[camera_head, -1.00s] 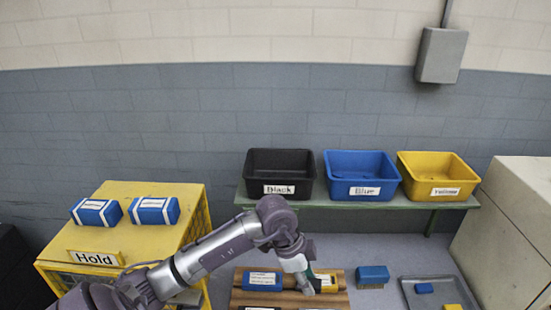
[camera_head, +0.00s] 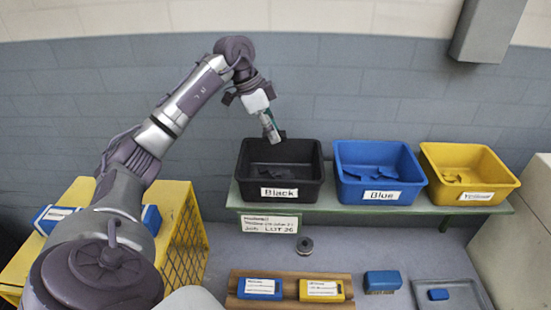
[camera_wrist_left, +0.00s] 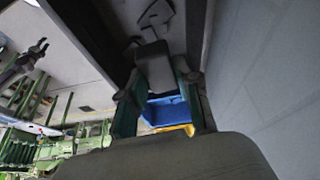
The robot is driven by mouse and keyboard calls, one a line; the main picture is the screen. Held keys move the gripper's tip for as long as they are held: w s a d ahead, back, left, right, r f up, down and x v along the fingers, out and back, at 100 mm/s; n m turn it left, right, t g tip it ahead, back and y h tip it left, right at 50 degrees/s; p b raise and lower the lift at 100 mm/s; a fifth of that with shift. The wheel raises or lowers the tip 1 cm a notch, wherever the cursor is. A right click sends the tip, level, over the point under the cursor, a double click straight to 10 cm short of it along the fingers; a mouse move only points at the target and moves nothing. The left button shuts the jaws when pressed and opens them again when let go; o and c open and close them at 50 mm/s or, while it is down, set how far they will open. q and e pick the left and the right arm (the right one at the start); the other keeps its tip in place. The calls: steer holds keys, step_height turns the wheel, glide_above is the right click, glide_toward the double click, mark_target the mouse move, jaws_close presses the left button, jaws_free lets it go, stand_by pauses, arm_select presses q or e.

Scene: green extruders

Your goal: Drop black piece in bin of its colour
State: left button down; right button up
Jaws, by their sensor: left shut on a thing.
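My left gripper (camera_head: 271,134) is above the black bin (camera_head: 262,202), near its back rim, with its fingers pointing down. It is shut on the black piece, which shows as a small dark shape (camera_head: 281,134) at the fingertips. In the left wrist view the dark piece (camera_wrist_left: 155,67) sits between the two green fingers, with the dark bin interior and some dark pieces (camera_wrist_left: 154,14) beyond it. The bin carries a "Black" label. My right gripper is not in view.
The blue bin (camera_head: 345,191) and yellow bin (camera_head: 505,185) stand to the right on the same green shelf (camera_head: 425,208). Below are a wooden rack (camera_head: 292,300) with blue and yellow pieces, a dark round object (camera_head: 305,246), a blue-topped brush (camera_head: 382,281) and a grey tray (camera_head: 462,283).

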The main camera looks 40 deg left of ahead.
arm_select(q)
steer(key=shift+s, duration=0.1)
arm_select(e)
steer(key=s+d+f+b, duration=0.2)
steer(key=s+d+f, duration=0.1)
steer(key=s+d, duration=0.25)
arm_select(q)
steer(key=f, duration=0.1)
steer(key=f+b, duration=0.1)
steer(key=f, duration=0.1)
steer(key=s+d+f+b, duration=0.1)
steer(key=f, duration=0.1)
steer(key=shift+d+f, duration=0.1)
steer(key=shift+s+d, duration=0.1)
steer(key=shift+s, duration=0.05)
steer(key=shift+s+r, duration=0.1)
steer(key=shift+r, duration=0.15)
steer(key=c, duration=0.7)
jaws_free()
steer(key=v, duration=1.2)
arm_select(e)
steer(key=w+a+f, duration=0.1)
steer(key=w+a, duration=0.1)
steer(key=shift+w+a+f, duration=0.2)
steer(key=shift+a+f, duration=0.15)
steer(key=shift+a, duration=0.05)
